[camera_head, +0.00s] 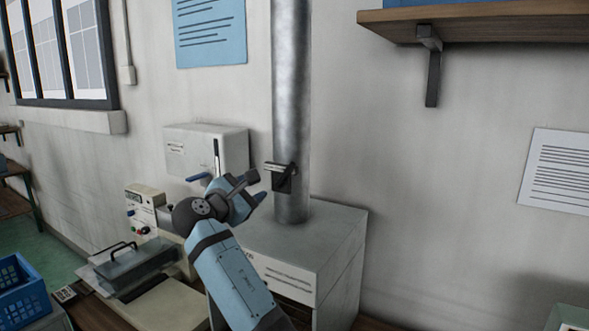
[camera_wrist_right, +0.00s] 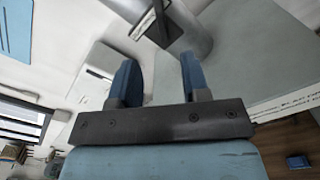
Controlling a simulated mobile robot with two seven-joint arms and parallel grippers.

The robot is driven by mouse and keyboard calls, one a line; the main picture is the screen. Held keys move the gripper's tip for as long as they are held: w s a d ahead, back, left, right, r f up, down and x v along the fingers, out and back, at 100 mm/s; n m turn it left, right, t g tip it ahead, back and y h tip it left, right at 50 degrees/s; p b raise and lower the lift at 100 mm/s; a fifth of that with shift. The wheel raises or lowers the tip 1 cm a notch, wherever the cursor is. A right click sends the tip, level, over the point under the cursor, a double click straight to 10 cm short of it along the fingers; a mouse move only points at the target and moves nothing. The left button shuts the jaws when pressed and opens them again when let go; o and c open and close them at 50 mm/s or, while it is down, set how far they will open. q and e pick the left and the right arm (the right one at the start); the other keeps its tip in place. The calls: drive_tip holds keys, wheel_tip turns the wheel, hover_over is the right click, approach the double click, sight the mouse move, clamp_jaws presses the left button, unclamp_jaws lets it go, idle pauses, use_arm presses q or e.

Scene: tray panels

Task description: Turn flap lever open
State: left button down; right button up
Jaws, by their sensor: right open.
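The flap lever (camera_head: 283,178) is a small dark fitting with a pale top edge on the upright metal pipe (camera_head: 291,90), just above the grey cabinet. In the right wrist view the lever (camera_wrist_right: 158,24) lies beyond the fingertips at the top, and its dark bar slants across the pipe. My right gripper (camera_head: 256,187) is just left of the lever in the head view, apart from it as far as I can tell. Its two blue fingers (camera_wrist_right: 158,75) are spread with nothing between them. The lever's lower part is hard to make out. My left gripper is not in view.
The grey cabinet (camera_head: 340,245) stands under the pipe. A bench device (camera_head: 145,205) and a lidded tray (camera_head: 130,265) are left. A wooden shelf (camera_head: 480,22) juts out upper right.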

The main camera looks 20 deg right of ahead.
sight(288, 170)
drive_tip(key=p+x, duration=0.1)
drive_tip(key=x, duration=0.3)
drive_tip(key=p+x, duration=0.1)
drive_tip(key=x, duration=0.3)
drive_tip(key=p+x, duration=0.1)
drive_tip(key=x, duration=0.3)
drive_tip(key=shift+w+d+r, duration=0.15)
drive_tip(key=shift+d+r, duration=0.05)
drive_tip(key=shift+r, duration=0.15)
drive_tip(key=shift+p+x, duration=0.35)
drive_tip(key=shift+x, duration=0.5)
drive_tip(key=shift+f, duration=0.15)
clamp_jaws()
